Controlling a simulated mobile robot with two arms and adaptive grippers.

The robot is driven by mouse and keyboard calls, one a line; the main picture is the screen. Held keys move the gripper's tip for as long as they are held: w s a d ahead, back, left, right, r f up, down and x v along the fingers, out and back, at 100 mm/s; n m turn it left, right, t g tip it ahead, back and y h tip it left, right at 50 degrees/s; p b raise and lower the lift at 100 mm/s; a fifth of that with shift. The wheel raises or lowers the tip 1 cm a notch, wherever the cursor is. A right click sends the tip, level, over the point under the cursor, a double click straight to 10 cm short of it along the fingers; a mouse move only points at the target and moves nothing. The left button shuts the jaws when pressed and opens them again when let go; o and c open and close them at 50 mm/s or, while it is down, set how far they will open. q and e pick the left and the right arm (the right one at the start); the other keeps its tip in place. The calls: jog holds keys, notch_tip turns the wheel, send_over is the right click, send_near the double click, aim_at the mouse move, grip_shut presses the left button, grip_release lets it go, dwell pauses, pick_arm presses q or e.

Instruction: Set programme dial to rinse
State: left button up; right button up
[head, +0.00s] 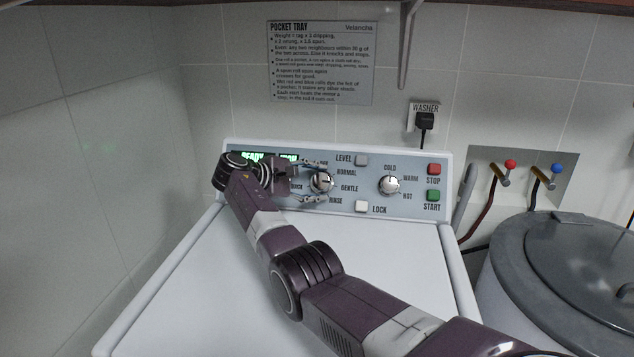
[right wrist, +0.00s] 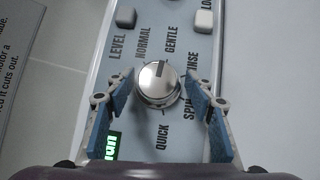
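The programme dial (head: 321,182), a silver knob on the washer's control panel, sits among labels including NORMAL, GENTLE, RINSE and QUICK. In the right wrist view the dial (right wrist: 158,86) has a dark pointer mark at its top, towards GENTLE, clear of RINSE. My right gripper (head: 318,181) is at the panel with its fingers above and below the dial. In the right wrist view the gripper (right wrist: 159,82) is open, its blue-padded fingers on both sides of the dial with what looks like a small gap. My left gripper is out of view.
The panel also has a temperature dial (head: 389,185), a LEVEL button (head: 361,160), a LOCK button (head: 362,207), a red STOP button (head: 434,169) and a green START button (head: 433,195). A lit green display (head: 270,156) is partly covered by my arm. A grey-lidded tub (head: 570,260) stands right.

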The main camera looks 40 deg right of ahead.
jog(key=shift+o, duration=0.2)
jog(key=shift+r, duration=0.1)
jog(key=v, duration=1.2)
jog(key=shift+s, duration=0.1)
jog(key=s+d+r+m+t+y+p, duration=0.25)
jog(key=d+m+y+p, duration=0.25)
jog(key=m+p, duration=0.4)
jog(key=s+d+r+m+t+y+p, duration=0.1)
jog(key=s+d+m+t+y+p, duration=0.15)
jog(key=d+m+y+p, duration=0.45)
jog(key=shift+m+t+h, duration=0.3)
jog(key=shift+m+h, duration=0.3)
jog(key=shift+w+a+p+x, duration=0.1)
jog(key=shift+a+p+x, duration=0.2)
jog(key=shift+p+x, duration=0.7)
jog(key=shift+w+a+p+x, duration=0.1)
jog(key=shift+a+p+x, duration=0.2)
jog(key=shift+x, duration=1.35)
jog(key=shift+w+a+p+x, duration=0.1)
jog(key=shift+a+p+x, duration=0.4)
jog(key=shift+x, duration=0.85)
